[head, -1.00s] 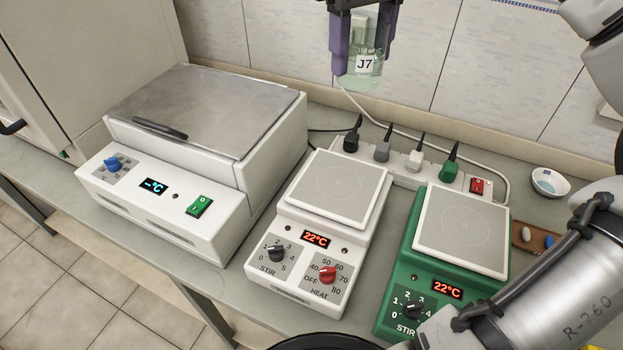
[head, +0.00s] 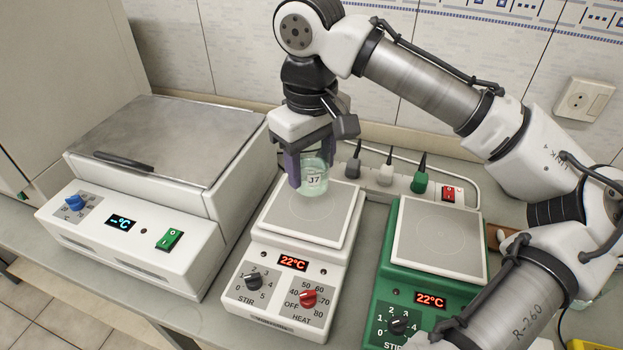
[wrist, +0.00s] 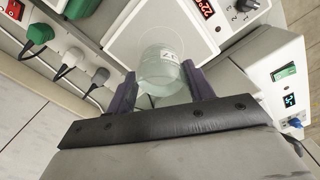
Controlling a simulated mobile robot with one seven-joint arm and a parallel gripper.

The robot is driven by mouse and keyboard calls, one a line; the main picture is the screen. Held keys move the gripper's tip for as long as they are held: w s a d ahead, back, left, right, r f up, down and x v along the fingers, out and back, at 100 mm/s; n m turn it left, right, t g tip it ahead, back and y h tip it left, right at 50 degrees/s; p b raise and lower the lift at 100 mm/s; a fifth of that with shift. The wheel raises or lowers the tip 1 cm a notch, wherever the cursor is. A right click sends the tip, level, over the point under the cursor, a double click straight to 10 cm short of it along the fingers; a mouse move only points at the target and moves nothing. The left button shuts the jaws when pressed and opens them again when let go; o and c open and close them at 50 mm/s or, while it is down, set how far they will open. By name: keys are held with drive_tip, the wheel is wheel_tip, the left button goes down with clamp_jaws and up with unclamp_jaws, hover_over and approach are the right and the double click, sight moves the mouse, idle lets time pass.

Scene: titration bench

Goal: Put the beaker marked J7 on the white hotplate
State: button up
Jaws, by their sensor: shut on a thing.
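The beaker marked J7 (head: 315,178) is a clear glass with pale green liquid and a white label. My gripper (head: 308,172) is shut on it, with purple fingers on either side. The beaker is upright over the back part of the white hotplate's (head: 297,222) top plate. I cannot tell whether its base touches the plate. In the wrist view, the beaker (wrist: 161,72) sits between the fingers of my gripper (wrist: 163,88), with the white hotplate (wrist: 125,45) beyond it.
A green hotplate (head: 437,240) stands to the right of the white one. A large white heating unit (head: 150,220) stands to the left. A power strip with several plugs (head: 400,182) runs along behind the hotplates.

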sight(311, 183)
drive_tip(key=shift+f, duration=2.1)
drive_tip(key=shift+f, duration=0.1)
drive_tip(key=o, duration=1)
drive_tip(key=shift+o, duration=0.2)
wheel_tip(311, 183, up, 12)
drive_tip(key=shift+s, duration=0.1)
